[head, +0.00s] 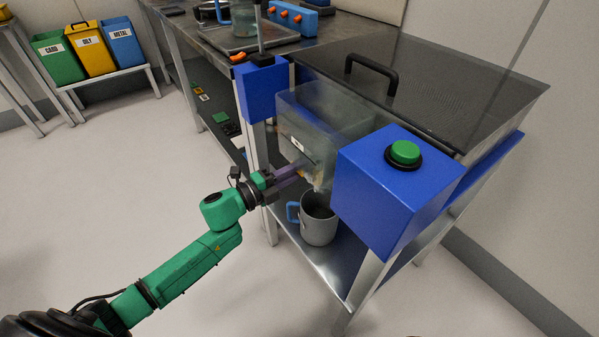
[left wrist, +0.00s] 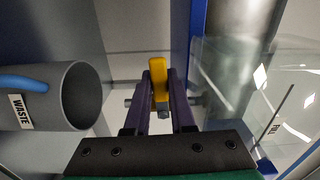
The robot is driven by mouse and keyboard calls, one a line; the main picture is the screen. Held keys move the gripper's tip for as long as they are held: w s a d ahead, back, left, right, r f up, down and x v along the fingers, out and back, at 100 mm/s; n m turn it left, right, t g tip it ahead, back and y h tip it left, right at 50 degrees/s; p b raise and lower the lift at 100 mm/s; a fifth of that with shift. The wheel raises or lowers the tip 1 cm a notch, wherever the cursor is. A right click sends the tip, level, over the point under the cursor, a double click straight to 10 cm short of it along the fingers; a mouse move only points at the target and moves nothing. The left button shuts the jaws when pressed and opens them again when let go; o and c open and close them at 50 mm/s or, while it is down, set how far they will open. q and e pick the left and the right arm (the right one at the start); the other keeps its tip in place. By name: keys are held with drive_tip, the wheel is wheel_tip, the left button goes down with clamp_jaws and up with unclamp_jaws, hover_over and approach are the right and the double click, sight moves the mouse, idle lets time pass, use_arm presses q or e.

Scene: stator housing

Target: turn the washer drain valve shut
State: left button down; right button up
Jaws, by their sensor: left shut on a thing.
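The drain valve's yellow handle (left wrist: 159,80) is between the two purple fingers of my left gripper (left wrist: 160,100) in the left wrist view. The fingers are shut on it, and a grey metal stem shows beside them. In the head view my left gripper (head: 298,172) reaches under the clear tank (head: 335,118) of the washer, and the valve is mostly hidden by the fingers. A grey mug (head: 319,226) with a blue handle stands below the valve; in the left wrist view the mug (left wrist: 75,97) carries a WASTE label. My right gripper is not in view.
A blue box (head: 400,190) with a green button (head: 405,152) juts out right of the tank. Another blue box (head: 262,90) stands left of it. The mug rests on a metal lower shelf (head: 335,270). The floor to the left is clear up to the bins (head: 97,50).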

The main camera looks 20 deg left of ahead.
use_arm(q)
drive_tip(key=shift+m, duration=0.4)
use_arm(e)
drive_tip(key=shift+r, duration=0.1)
use_arm(q)
drive_tip(key=c, duration=0.8)
unclamp_jaws()
drive_tip(key=shift+r, duration=0.1)
drive_tip(key=shift+o, duration=0.2)
drive_tip(key=p+v, duration=0.1)
drive_tip(key=v, duration=1.3)
drive_tip(key=shift+s, duration=0.3)
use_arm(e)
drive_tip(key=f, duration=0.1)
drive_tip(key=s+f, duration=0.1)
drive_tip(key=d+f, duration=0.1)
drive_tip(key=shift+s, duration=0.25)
use_arm(q)
drive_tip(key=shift+a, duration=0.15)
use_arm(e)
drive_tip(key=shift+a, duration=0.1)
